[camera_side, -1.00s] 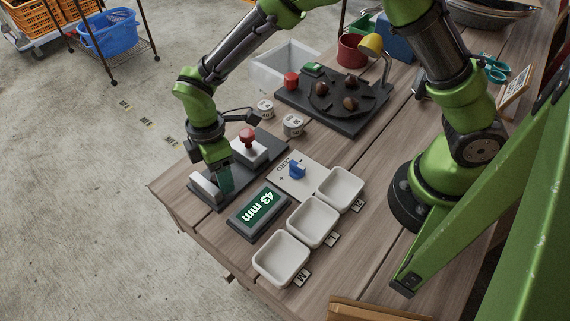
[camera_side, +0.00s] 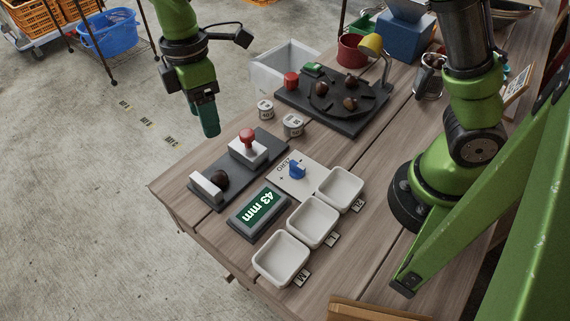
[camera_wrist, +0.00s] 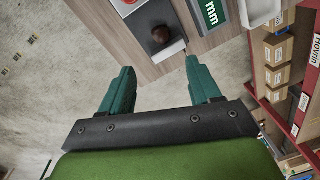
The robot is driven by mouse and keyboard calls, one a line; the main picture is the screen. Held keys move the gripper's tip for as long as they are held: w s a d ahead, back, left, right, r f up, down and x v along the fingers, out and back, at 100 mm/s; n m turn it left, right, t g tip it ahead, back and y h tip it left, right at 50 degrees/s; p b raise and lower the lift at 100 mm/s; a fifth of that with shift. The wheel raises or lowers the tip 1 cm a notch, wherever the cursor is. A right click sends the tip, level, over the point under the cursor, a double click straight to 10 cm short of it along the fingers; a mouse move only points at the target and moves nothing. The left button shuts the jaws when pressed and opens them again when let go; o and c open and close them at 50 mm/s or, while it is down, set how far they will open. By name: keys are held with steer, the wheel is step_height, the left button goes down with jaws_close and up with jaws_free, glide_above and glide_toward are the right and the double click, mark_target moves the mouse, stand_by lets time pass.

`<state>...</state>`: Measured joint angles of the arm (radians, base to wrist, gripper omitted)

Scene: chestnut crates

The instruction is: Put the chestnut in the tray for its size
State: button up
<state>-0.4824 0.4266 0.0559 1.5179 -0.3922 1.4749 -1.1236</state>
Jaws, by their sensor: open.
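A dark brown chestnut (camera_side: 219,180) sits on the grey gauge base (camera_side: 240,165), beside a light grey block. It also shows in the wrist view (camera_wrist: 161,35), ahead of my fingertips. The display (camera_side: 259,208) next to the base reads "43 mm". My gripper (camera_side: 206,120) hangs high above and behind the base, apart from the chestnut. In the wrist view its green fingers (camera_wrist: 158,72) are spread with nothing between them. The white trays stand in a row: one labelled M (camera_side: 281,258), a middle one (camera_side: 312,222) and a far one (camera_side: 340,189); the latter two labels are small.
A dark turntable (camera_side: 335,98) holds several chestnuts at the back. A red knob (camera_side: 247,135) rises from the gauge base. Two small metal weights (camera_side: 293,125) and a clear bin (camera_side: 284,67) stand farther back.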

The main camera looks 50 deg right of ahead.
steer(key=s+d+r+m+t, duration=0.2)
steer(key=s+d+r+m, duration=0.1)
steer(key=d+m, duration=0.1)
steer(key=s+d+r+m+t+y, duration=0.1)
steer(key=s+d+r+m+t, duration=0.1)
steer(key=d, duration=0.5)
steer(key=s+d+r+m+t+y, duration=0.1)
steer(key=s+d+r+m+t, duration=0.1)
steer(key=s+d+r+m, duration=0.2)
steer(key=s+d+m, duration=0.1)
steer(key=d+m, duration=0.1)
steer(key=m, duration=0.1)
steer(key=shift+s+m, duration=0.35)
steer(key=shift+m, duration=0.05)
steer(key=shift+o, duration=0.4)
steer(key=s+d+m, duration=0.1)
steer(key=s+d+f+m+t, duration=0.1)
steer(key=m, duration=0.1)
steer(key=s+d+m+t, duration=0.1)
steer(key=shift+s+f, duration=0.3)
steer(key=shift+a, duration=0.1)
